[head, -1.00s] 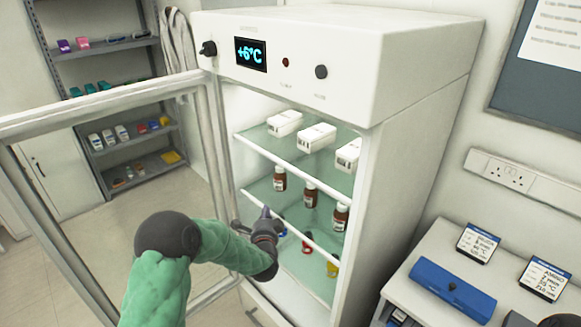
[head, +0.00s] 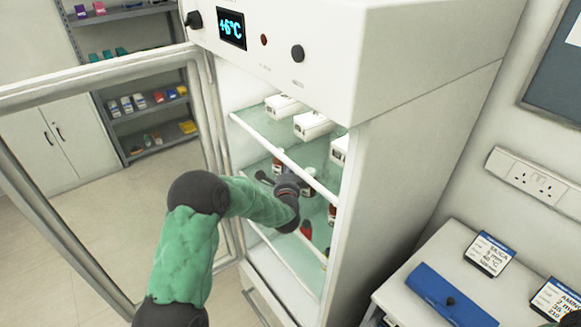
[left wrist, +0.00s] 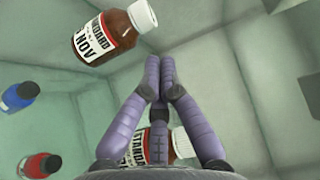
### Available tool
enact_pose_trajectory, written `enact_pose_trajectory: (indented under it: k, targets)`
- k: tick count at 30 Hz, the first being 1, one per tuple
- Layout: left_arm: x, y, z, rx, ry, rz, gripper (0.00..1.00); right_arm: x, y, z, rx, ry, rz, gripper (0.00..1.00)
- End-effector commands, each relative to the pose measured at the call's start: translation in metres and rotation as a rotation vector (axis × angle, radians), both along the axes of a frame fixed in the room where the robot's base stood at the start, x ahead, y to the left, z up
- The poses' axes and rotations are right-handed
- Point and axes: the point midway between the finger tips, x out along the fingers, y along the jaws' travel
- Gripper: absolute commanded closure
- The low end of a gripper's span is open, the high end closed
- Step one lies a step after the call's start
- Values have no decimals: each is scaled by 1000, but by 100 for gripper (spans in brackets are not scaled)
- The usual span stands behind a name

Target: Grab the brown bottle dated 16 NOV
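Brown bottles with white caps and red-and-white labels stand on the middle shelf of the open fridge. In the head view I see a left bottle (head: 277,166), a middle bottle (head: 308,180) and part of a right bottle (head: 332,214). The full dates are not legible.
White boxes (head: 312,125) stand on the shelf above. Red and blue capped items (left wrist: 40,165) show below in the left wrist view. The glass door (head: 100,70) is open to the left. A side table (head: 400,290) stands at right.

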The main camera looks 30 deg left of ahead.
Motion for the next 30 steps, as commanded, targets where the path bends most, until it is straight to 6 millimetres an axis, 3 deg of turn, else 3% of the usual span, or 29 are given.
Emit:
enact_pose_trajectory:
  k: [6, 13, 30]
  targets:
    - [34, 18, -2, 0, -1, 0, 100, 0, 0, -7, 0, -1, 0, 57]
    - [57, 31, -1, -1, 0, 0, 100, 1, 0, -11, 0, -1, 0, 57]
    - [58, 37, 0, 0, 1, 1, 100, 1, 0, -11, 0, -1, 0, 57]
